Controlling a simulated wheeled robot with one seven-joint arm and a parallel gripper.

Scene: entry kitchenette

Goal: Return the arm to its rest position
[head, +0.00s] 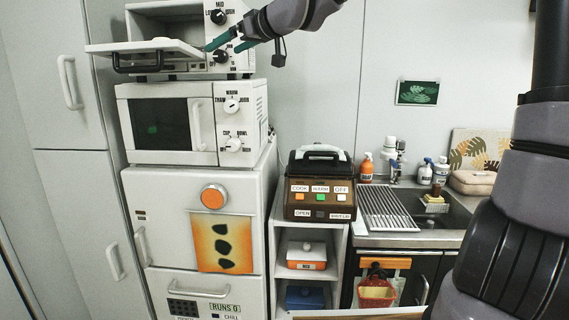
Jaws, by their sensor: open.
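My arm reaches in from the top of the head view, with its grey links crossing the upper middle. My gripper (224,43) has green fingers and is open, with nothing seen between them. It is at the right end of the lowered door (148,48) of the toaster oven (184,8), in front of the oven's control panel. A small pale item (161,39) lies on or just above the door. I cannot tell whether the fingers touch the door or panel.
The toaster oven stands on a microwave (162,124), which stands on a white fridge (168,218). A brown cooker (319,186) sits on a shelf unit to the right. A sink with a drying rack (388,208) and bottles is further right.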

